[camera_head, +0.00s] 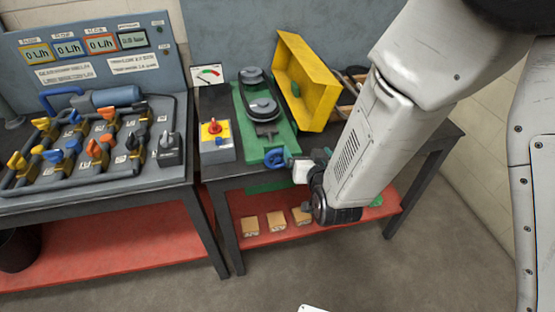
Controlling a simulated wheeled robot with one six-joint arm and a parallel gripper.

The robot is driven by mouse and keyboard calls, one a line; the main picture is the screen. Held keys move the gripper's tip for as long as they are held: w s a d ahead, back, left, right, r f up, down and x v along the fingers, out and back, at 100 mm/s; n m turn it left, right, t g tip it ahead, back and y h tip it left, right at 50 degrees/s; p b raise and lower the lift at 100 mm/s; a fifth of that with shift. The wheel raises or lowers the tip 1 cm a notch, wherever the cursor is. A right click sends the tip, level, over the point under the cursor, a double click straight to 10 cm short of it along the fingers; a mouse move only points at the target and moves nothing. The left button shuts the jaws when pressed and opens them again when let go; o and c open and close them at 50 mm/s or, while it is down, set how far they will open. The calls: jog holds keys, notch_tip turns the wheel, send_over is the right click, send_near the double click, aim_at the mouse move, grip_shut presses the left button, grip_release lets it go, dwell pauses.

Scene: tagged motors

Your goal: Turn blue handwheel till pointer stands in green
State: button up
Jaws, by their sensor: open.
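The blue handwheel (275,157) sticks out at the front end of a green machine base (281,126) on the right-hand bench. A white dial (208,75) with a coloured arc stands behind the base, at its left. The arc shows some green and red, but the dial is too small to tell where the pointer stands. My gripper (293,164) is open, just right of the handwheel and very close to it. I cannot tell whether it touches the wheel or has a finger around it. My arm hides the bench to the right.
A red-knobbed switch box (216,140) stands left of the green base. A yellow guard (306,82) stands tilted behind it, near a wooden box (346,90). The left bench holds pipes with several coloured valves (75,145). Small boxes (276,221) lie on the red lower shelf.

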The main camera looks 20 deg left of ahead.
aim_at(278, 160)
jog(key=s+a+f+n+t+y, duration=0.2)
jog(key=s+a+f+y, duration=0.15)
jog(key=s+f, duration=0.2)
jog(key=shift+h, duration=0.45)
jog(key=x, duration=0.5)
jog(key=a+r+x, duration=0.1)
jog(key=x, duration=0.1)
jog(key=shift+s+a, duration=0.1)
jog(key=shift+s, duration=0.1)
jog(key=c, duration=1)
